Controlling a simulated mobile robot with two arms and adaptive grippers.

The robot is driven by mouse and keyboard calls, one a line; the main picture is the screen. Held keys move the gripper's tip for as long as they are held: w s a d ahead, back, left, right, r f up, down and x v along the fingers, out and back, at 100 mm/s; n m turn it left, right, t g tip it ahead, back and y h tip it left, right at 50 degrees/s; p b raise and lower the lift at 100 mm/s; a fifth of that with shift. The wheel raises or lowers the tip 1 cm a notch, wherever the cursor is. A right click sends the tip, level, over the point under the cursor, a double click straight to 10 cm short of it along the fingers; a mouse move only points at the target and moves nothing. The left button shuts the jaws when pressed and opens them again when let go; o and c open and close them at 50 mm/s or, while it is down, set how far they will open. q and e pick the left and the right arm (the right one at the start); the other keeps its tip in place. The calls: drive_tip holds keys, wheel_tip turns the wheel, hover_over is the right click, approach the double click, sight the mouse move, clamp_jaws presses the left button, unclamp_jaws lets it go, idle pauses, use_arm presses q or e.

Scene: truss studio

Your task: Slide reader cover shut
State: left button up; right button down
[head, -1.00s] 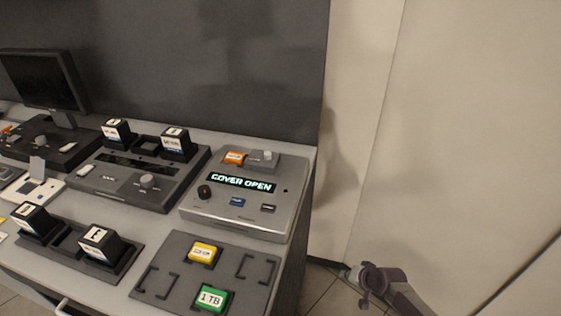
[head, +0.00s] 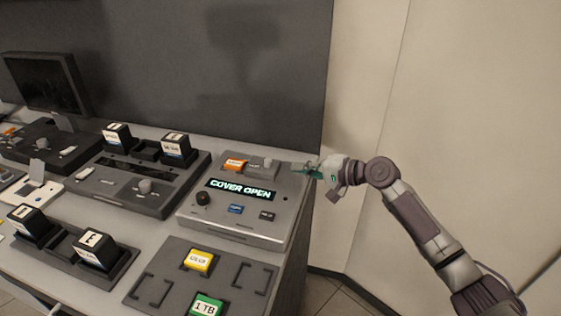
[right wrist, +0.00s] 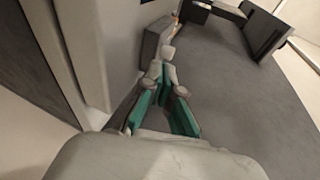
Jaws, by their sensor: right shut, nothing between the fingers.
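The reader (head: 225,222) is a grey box at the right end of the desk, and its display reads COVER OPEN. The grey cover (head: 256,171) with a small knob (head: 268,162) sits at the back of its top. An orange cartridge (head: 235,164) shows just left of the cover, uncovered. My right gripper (head: 300,169) is shut and empty, with its fingertips close to the cover's right end; contact cannot be told. In the right wrist view the green-sided fingers (right wrist: 165,76) point towards the grey cover (right wrist: 153,42). My left gripper is not in view.
A dark mat with a yellow cartridge (head: 199,260) and a green cartridge (head: 206,305) lies in front of the reader. A dark device with black cartridges (head: 177,147) stands to its left. A dark wall panel (head: 200,60) rises behind the desk.

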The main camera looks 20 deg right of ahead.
drive_tip(key=p, duration=0.1)
approach(249, 164)
drive_tip(key=shift+w+d+f, duration=0.25)
drive_tip(key=shift+w+d, duration=0.05)
drive_tip(key=shift+w, duration=0.15)
drive_tip(key=shift+w+d+f, duration=0.25)
drive_tip(key=shift+w+d, duration=0.05)
drive_tip(key=shift+w, duration=0.2)
drive_tip(key=w+a, duration=0.1)
drive_tip(key=a, duration=0.1)
drive_tip(key=w+a, duration=0.2)
drive_tip(key=a, duration=0.1)
drive_tip(key=w+a, duration=0.2)
drive_tip(key=shift+a+b, duration=0.35)
drive_tip(key=shift+b, duration=0.05)
